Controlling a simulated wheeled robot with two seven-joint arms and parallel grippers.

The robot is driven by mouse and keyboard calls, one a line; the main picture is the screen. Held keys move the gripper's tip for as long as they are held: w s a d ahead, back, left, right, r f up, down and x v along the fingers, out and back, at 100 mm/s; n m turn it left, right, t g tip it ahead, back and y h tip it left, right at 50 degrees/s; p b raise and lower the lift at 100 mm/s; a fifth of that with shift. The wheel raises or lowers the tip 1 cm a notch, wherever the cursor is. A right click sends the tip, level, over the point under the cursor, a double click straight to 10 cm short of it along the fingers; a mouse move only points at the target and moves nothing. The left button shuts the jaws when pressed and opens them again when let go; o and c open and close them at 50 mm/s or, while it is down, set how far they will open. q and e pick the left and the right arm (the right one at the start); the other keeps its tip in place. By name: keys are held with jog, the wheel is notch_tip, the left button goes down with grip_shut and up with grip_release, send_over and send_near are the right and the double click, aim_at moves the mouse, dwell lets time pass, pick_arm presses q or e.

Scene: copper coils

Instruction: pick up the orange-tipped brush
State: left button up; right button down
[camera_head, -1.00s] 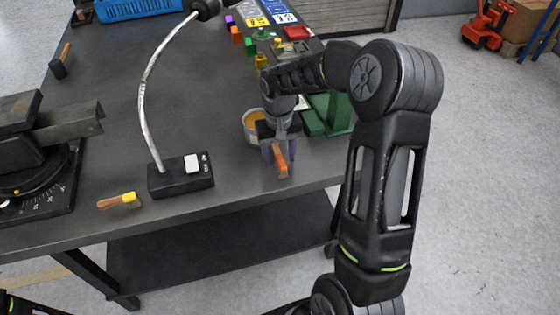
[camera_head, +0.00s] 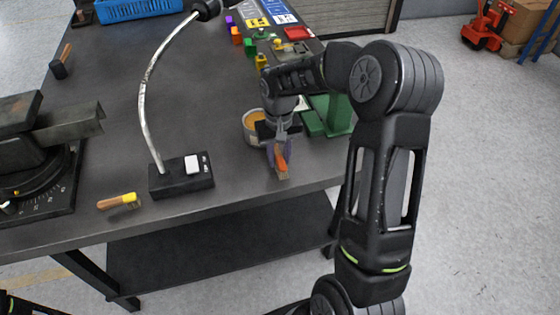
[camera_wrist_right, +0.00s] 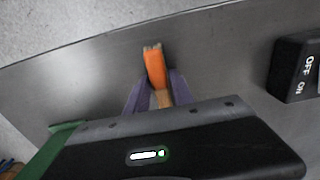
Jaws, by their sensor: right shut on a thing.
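The orange-tipped brush (camera_head: 281,164) is near the front edge of the dark table, below my right gripper (camera_head: 280,155). My right gripper points down and is shut on the brush. In the right wrist view the brush's orange part (camera_wrist_right: 155,68) sticks out past the purple fingers of the gripper (camera_wrist_right: 157,98), with a pale end outward. Its wooden part runs back between the fingers and is hidden by the gripper body. I cannot tell whether the brush touches the table. My left gripper is not in view.
A round tin (camera_head: 254,124) stands just behind my right gripper. A green stand (camera_head: 331,115) is to its right. The table's front edge (camera_head: 235,205) is close.

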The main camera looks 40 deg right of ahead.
aim_at(279, 156)
jog(key=shift+r, duration=0.1)
notch_tip(279, 156, up, 10)
jog(key=shift+f+b, duration=0.1)
jog(key=shift+b, duration=0.35)
dwell(0.4)
jog(key=c, duration=1.7)
grip_release()
grip_shut()
jog(key=w+a+n, duration=0.3)
jog(key=w+a, duration=0.1)
jog(key=a, duration=1.3)
jog(key=shift+w+n, duration=0.15)
jog(key=shift+n, duration=0.25)
jog(key=shift+f, duration=0.1)
